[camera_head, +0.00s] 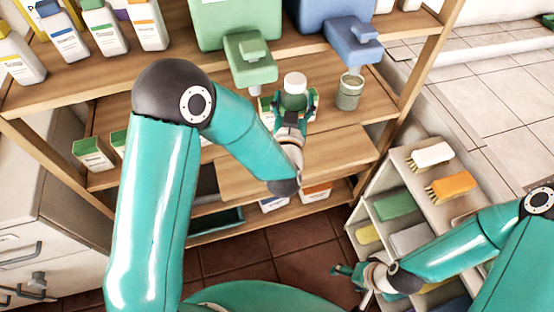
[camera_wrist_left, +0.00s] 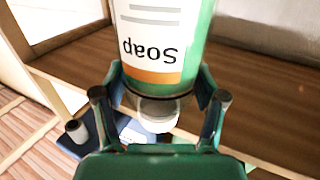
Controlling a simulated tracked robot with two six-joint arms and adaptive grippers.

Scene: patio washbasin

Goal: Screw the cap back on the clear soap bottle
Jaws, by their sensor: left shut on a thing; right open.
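My left gripper (camera_head: 294,98) is shut on a green bottle with a pale top (camera_head: 294,83), over the middle shelf. In the left wrist view the bottle (camera_wrist_left: 160,45) has a white label reading "Soap", upside down in the picture, with an orange band. Its pale, rounded end (camera_wrist_left: 157,112) lies between the fingers (camera_wrist_left: 160,95). I cannot tell whether that end is a fitted cap. A small greenish see-through jar (camera_head: 349,92) stands to the right of the held bottle. My right gripper (camera_head: 348,281) is open and empty, low in front of the white rack.
A green dispenser (camera_head: 248,62) and a blue dispenser (camera_head: 352,40) overhang the upper shelf's front edge. Several labelled bottles (camera_head: 100,27) stand at upper left. A white rack (camera_head: 408,160) with brushes and sponges is at right. The middle shelf's front board (camera_head: 335,155) is bare.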

